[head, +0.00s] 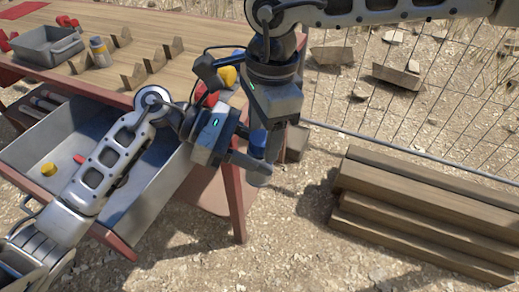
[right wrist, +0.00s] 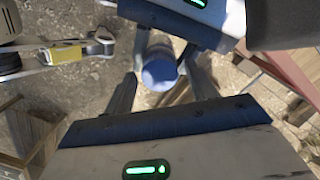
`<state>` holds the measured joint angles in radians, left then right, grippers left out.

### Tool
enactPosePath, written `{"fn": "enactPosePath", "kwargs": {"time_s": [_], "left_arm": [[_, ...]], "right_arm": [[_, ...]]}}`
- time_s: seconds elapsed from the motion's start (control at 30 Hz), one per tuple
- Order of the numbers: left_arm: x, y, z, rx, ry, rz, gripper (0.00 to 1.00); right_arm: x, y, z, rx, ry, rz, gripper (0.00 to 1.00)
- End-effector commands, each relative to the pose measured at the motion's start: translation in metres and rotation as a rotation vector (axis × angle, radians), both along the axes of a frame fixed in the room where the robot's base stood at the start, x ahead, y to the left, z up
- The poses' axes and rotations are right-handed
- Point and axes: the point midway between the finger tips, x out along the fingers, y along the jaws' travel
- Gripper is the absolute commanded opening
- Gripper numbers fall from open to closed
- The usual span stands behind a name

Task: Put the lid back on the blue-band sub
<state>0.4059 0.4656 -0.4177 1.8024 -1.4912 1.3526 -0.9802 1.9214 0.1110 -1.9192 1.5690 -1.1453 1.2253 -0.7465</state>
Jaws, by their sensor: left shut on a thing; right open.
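A small grey cylinder with a blue upper part, which looks like the blue-band sub (head: 258,177), is in the air off the table's right edge. My left gripper (head: 262,166) is shut on it from the left. My right gripper (head: 264,150) points down from above, open, its fingers around the blue upper part. In the right wrist view the rounded blue and pale piece (right wrist: 160,72) lies between the two spread fingers of the right gripper (right wrist: 158,85). The grippers hide much of it, and I cannot tell the lid from the body.
The wooden table (head: 150,30) carries a grey tray (head: 45,47), a yellow-banded cylinder (head: 99,52) and several wooden cradles. Red and yellow pieces sit at its right end. An open metal drawer (head: 30,150) holds a yellow piece (head: 48,169). Stacked timbers (head: 420,220) and a wire fence stand right.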

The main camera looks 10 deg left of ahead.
Motion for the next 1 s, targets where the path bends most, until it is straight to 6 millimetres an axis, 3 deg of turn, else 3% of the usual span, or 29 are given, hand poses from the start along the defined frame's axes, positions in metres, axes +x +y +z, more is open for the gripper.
{"fn": "enactPosePath", "kwargs": {"time_s": [0.03,0.17,0.2,0.5,0.53,0.6,1.0], "left_arm": [[0.0003,-0.0002,0.0013,-0.003,-0.002,0.000,0.00],[0.0002,-0.0002,0.0013,-0.003,-0.002,0.000,0.00],[0.0002,-0.0002,0.0013,-0.003,-0.002,0.000,0.00],[0.0002,-0.0002,0.0013,-0.002,-0.002,0.000,0.00],[0.0002,-0.0002,0.0013,-0.002,-0.002,0.000,0.00],[0.0002,-0.0002,0.0013,-0.002,-0.002,0.000,0.00],[0.0002,-0.0003,0.0014,-0.003,-0.002,0.000,0.00]], "right_arm": [[-0.0001,-0.0001,0.0001,0.000,0.000,0.000,0.51],[-0.0001,-0.0001,0.0002,0.000,0.000,0.000,0.15],[0.0001,-0.0001,0.0003,0.000,0.000,0.000,0.11],[0.0001,-0.0002,0.0004,0.000,0.000,-0.005,0.11],[0.0001,-0.0002,0.0004,0.000,0.000,-0.006,0.47],[0.0002,-0.0002,0.0004,0.000,0.000,-0.006,0.64],[0.0013,-0.0008,0.0097,0.001,-0.001,-0.007,0.64]]}}
